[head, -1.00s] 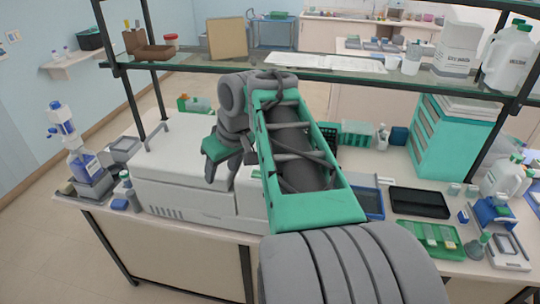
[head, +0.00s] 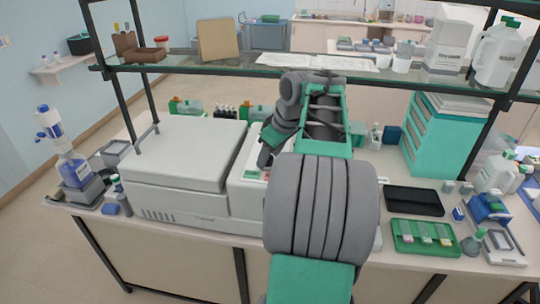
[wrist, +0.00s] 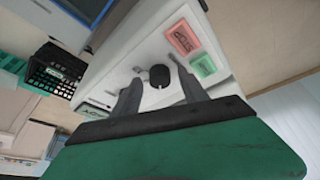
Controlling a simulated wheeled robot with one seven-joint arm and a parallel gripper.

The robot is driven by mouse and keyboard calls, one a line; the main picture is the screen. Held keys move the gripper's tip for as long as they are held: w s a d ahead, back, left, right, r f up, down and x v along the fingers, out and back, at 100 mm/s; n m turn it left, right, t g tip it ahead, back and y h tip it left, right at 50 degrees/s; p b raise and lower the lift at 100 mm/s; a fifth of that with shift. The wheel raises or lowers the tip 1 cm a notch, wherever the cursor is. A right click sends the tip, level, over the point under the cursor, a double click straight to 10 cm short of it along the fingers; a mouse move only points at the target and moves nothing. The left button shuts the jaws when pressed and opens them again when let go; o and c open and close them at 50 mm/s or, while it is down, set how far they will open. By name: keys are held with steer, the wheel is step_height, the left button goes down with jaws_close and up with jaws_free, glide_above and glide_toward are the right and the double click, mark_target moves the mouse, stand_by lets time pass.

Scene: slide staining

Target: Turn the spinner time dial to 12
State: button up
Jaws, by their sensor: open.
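The spinner (head: 180,160) is a large white machine with a closed lid on the bench in the head view. Its control panel is at its right side, partly behind my arm. In the wrist view the black round dial (wrist: 159,76) stands on the white panel, with small marks around it. My gripper (wrist: 156,70) is open, its two grey fingers on either side of the dial with gaps. I cannot tell whether the fingertips reach down to the dial's height. The dial's setting is not readable. In the head view my arm hides the dial.
A red button (wrist: 182,38) marked STOP and a green button (wrist: 203,65) sit close beside the right finger. A black rack (wrist: 57,70) stands to the left in the wrist view. The glass shelf (head: 220,66) spans above the bench behind my arm.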

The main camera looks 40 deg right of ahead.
jaws_close()
stand_by(0.4)
